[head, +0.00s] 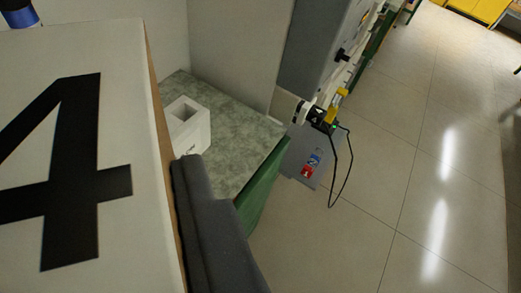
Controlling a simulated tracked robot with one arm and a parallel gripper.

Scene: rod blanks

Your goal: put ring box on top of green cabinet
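A large box face marked with a black "4" (125,130) fills the left side, very close to the camera. It is white with a brown right edge, and I take it to be the ring box. One dark grey finger of my gripper (212,235) lies along that right edge and appears to touch it. The other finger is out of view. The green cabinet (262,188) stands beyond, with a mottled grey-green top (240,130). A white block with a square hole (190,138) sits on that top, partly hidden by the box marked "4".
Pale walls stand behind the cabinet top. A grey machine housing (322,50) and a grey panel with red and blue parts (312,158) and a loose black cable (345,175) are to its right. Tiled floor (400,180) is open at right. Something yellow (482,8) stands far off.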

